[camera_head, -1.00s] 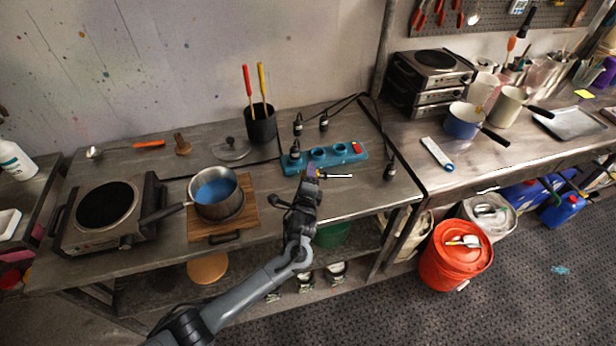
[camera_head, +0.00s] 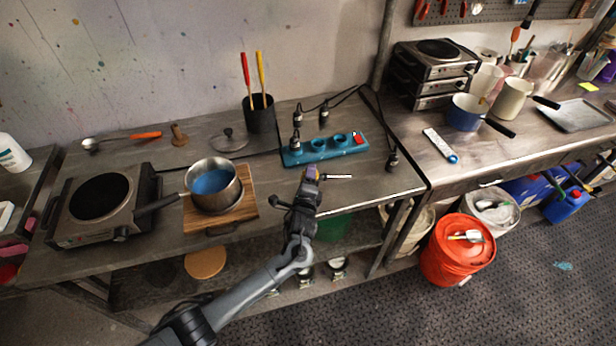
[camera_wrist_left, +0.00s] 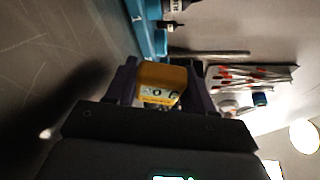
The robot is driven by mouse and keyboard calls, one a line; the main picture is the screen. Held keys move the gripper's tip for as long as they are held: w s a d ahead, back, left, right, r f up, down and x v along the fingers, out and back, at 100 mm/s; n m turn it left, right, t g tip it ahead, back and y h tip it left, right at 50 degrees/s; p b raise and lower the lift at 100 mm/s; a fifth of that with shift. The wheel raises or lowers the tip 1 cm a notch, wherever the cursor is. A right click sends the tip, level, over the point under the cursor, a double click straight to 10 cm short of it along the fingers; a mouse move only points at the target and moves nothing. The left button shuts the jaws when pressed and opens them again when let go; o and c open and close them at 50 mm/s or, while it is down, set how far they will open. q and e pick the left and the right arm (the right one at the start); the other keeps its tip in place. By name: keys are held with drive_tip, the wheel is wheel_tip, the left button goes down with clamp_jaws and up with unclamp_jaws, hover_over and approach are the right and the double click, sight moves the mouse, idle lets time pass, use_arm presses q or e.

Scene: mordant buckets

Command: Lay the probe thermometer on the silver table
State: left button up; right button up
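My left gripper (camera_head: 312,176) is shut on the probe thermometer, over the front part of the left table (camera_head: 285,190), in front of the blue power strip. The thermometer's thin pale probe (camera_head: 337,177) sticks out to the right in the head view. In the left wrist view its yellow-orange body (camera_wrist_left: 162,80) with a small display sits between the fingers. Its height above the table is hard to tell. A second table (camera_head: 480,165) with a shinier metal top stands to the right; I cannot tell for certain which is the silver one. My right gripper is not in view.
A blue power strip (camera_head: 322,149) with black plugs lies behind the gripper. A saucepan (camera_head: 226,170) stands on a wooden board at left. On the right table are a white strip (camera_head: 437,143), a blue pot (camera_head: 465,114) and a tray (camera_head: 572,117). Its front middle is clear.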

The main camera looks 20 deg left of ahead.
use_arm(q)
drive_tip(key=o, duration=0.5)
drive_tip(key=shift+o, duration=0.2)
drive_tip(key=shift+s+d, duration=0.15)
drive_tip(key=shift+s, duration=0.05)
drive_tip(key=p+v, duration=0.2)
drive_tip(key=v, duration=0.8)
drive_tip(key=shift+s, duration=0.2)
drive_tip(key=shift+r, duration=0.15)
